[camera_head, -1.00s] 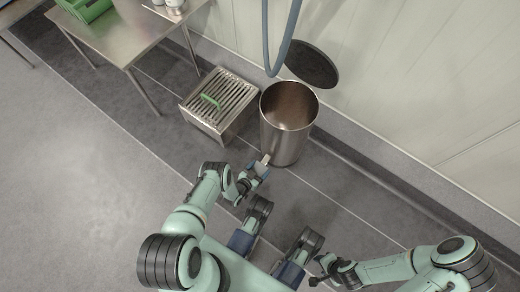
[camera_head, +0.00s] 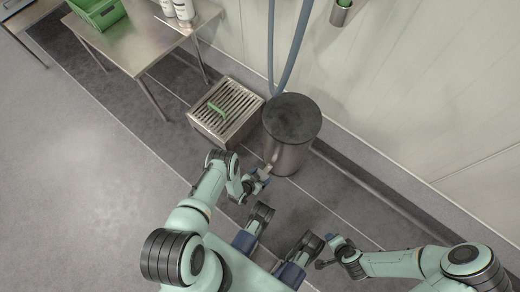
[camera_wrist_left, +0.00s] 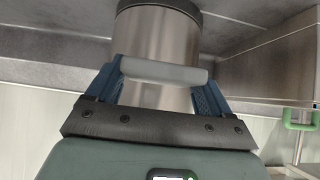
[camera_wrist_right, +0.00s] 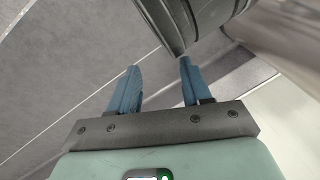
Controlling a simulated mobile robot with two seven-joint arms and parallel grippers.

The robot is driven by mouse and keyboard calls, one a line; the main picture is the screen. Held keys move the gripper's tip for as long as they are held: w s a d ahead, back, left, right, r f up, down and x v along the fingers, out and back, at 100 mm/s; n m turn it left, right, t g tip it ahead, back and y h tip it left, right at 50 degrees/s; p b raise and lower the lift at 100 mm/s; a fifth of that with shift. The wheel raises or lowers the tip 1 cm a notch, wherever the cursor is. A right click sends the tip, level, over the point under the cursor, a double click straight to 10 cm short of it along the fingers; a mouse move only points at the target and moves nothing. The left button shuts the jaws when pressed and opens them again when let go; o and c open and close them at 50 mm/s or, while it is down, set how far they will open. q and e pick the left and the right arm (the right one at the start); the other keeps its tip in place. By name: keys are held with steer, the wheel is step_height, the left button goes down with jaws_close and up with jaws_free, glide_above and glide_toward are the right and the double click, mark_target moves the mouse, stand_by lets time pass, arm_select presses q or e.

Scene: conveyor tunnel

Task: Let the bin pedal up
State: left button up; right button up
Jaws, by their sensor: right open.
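The steel pedal bin (camera_head: 287,155) stands upright by the wall, its dark round lid (camera_head: 292,117) down over the top. In the left wrist view, the bin body (camera_wrist_left: 155,40) is straight ahead. The pale grey pedal bar (camera_wrist_left: 163,71) spans the space between the two blue fingertips. My left gripper (camera_head: 257,184) is low at the bin's front, with its fingers wide apart at the bar's ends. I cannot tell whether they touch it. My right gripper (camera_head: 325,251) is open and empty, away from the bin.
A slatted steel box (camera_head: 226,108) with a green handle stands just left of the bin. A steel table (camera_head: 140,42) with a green crate (camera_head: 98,12) and white bottles is at upper left. A blue-grey hose (camera_head: 288,60) hangs behind the bin. The floor at left is clear.

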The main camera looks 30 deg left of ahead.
arm_select(q)
steer(key=shift+o, duration=1.1)
steer(key=p+v, duration=0.5)
steer(key=v, duration=0.8)
arm_select(e)
steer(key=s+a+r+g+y, duration=0.1)
steer(key=s+a+r+g, duration=0.1)
steer(key=s+a+r, duration=0.2)
steer(key=s+r, duration=0.2)
steer(key=s, duration=0.2)
steer(key=shift+n+g, duration=0.3)
steer(key=shift+g, duration=0.1)
arm_select(q)
steer(key=shift+a+r, duration=0.1)
steer(key=shift+r, duration=0.1)
arm_select(e)
steer(key=shift+r, duration=0.1)
